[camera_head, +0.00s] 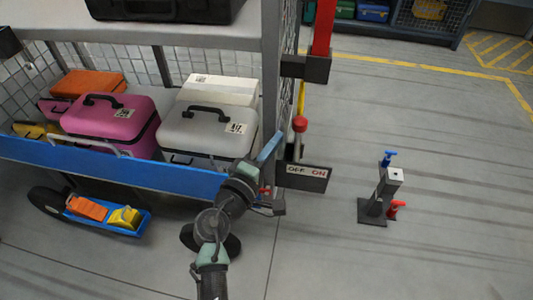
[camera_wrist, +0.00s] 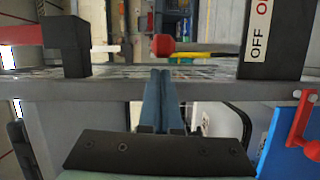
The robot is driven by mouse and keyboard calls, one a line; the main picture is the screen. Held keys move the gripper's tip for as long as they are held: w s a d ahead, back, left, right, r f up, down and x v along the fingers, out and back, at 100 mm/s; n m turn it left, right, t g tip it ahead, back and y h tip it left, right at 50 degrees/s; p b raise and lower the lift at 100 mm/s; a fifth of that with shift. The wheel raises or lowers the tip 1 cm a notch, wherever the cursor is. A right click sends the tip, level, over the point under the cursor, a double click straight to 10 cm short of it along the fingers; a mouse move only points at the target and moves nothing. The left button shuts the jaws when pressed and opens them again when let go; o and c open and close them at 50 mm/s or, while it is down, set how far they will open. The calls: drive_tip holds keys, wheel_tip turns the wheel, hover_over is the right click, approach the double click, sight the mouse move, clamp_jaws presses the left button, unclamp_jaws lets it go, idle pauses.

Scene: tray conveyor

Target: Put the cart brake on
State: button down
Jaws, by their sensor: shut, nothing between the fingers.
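The brake lever with a red knob (camera_head: 300,124) stands roughly upright at the cart's right end, above a dark plate (camera_head: 316,181) marked OFF and ON. The knob is over the OFF side of the plate. My gripper (camera_head: 279,137) has its blue fingers shut and empty, just left of the lever and apart from the knob. In the wrist view the fingertips (camera_wrist: 161,74) point at the red knob (camera_wrist: 163,45), which lies a little beyond them. The OFF/ON plate (camera_wrist: 280,38) is at the right there.
The cart (camera_head: 110,172) carries pink, grey and orange cases on its lower shelf. A dark block (camera_head: 305,67) on a red post is above the lever. A grey stand (camera_head: 385,192) with blue and red handles is on open floor.

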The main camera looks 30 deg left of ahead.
drive_tip(key=shift+w+d, duration=0.1)
drive_tip(key=shift+w, duration=2)
drive_tip(key=shift+d, duration=0.1)
